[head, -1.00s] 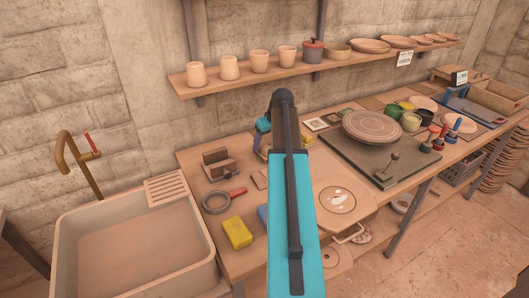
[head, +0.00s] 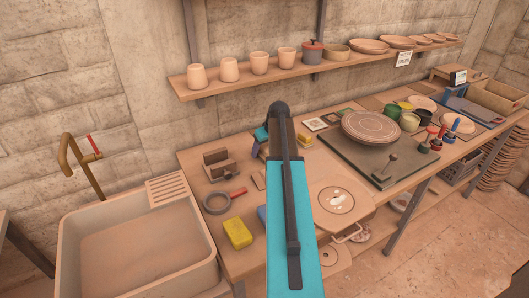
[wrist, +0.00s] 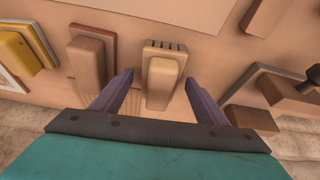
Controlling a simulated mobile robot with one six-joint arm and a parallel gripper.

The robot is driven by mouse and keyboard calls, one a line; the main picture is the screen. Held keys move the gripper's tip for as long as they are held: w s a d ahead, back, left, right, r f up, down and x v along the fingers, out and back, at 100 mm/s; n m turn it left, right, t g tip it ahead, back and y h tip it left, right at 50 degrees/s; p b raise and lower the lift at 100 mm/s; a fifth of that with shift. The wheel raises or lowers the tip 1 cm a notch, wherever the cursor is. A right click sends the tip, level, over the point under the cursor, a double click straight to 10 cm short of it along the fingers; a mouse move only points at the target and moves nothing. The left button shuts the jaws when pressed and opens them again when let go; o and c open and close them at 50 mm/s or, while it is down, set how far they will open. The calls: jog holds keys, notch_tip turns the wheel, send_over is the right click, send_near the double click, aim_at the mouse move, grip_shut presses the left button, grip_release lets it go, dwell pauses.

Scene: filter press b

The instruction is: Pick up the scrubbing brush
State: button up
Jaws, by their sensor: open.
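A tan block with a raised paler top and a row of dark slots at its far end, which looks like the scrubbing brush (wrist: 163,84), lies on the bench in the wrist view. My gripper (wrist: 159,78) is open, with one purple finger on each side of this block. Gaps show between the fingers and the block, and I cannot tell how far above the bench the fingertips are.
A brown block with a reddish base (wrist: 88,58) lies close left of the fingers, with a yellow-topped block (wrist: 20,52) beyond. Brown blocks (wrist: 292,100) lie to the right.

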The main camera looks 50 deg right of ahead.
aim_at(263, 145)
dwell(0.3)
jog(key=c, duration=1.2)
jog(key=shift+r, duration=0.15)
jog(key=shift+r+b, duration=0.8)
jog(key=shift+r, duration=0.85)
jog(key=s+a+b, duration=0.1)
jog(key=s, duration=0.4)
jog(key=s+a+r+b, duration=0.1)
jog(key=s, duration=0.4)
jog(key=s+a+b, duration=0.1)
jog(key=s, duration=0.4)
jog(key=shift+s+a+r+b, duration=0.2)
jog(key=shift+s+a+b, duration=0.1)
jog(key=o, duration=0.6)
jog(key=c, duration=0.4)
